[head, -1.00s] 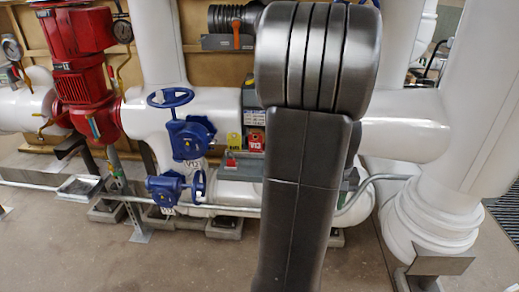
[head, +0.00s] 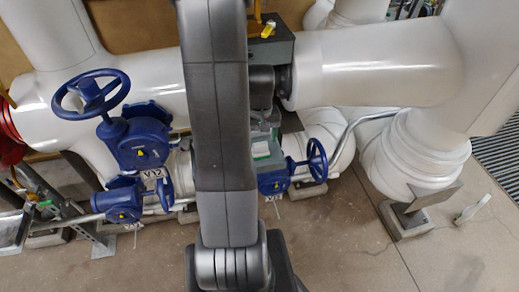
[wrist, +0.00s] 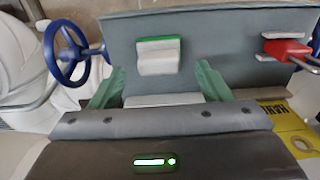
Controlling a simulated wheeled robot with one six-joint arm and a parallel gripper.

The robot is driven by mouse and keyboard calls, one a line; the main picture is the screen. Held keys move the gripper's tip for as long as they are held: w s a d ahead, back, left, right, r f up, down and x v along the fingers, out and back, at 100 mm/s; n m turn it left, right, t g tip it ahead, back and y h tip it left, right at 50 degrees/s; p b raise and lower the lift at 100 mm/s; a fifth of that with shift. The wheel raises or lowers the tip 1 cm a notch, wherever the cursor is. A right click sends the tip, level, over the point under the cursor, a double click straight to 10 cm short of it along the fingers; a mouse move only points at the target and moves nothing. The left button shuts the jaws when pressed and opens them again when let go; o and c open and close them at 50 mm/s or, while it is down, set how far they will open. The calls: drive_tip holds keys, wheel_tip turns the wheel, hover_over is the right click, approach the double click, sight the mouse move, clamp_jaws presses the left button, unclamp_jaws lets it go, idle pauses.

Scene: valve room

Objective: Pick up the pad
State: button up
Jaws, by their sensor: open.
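The pad (wrist: 158,60), a small pale block with a green edge, lies on a grey shelf (wrist: 225,45) in the wrist view. My gripper (wrist: 158,90) shows two green fingers, spread wider than the pad. The pad sits just beyond the fingertips, between their lines, with grey shelf visible around it. A pale strip low between the fingers is partly hidden by my wrist. In the head view, a pale, green-edged piece that looks like the pad (head: 261,149) shows right of my arm, which hides much of the shelf and gripper.
A red padlock (wrist: 288,49) with a metal shackle lies at the shelf's right. A large blue valve (head: 140,135) and white pipes (head: 375,65) surround the arm. A yellow sign (wrist: 295,125) is lower right.

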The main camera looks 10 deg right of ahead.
sight(260, 144)
drive_tip(key=shift+f, duration=1.6)
drive_tip(key=c, duration=1.1)
drive_tip(key=shift+o, duration=0.2)
drive_tip(key=shift+r, duration=5.05)
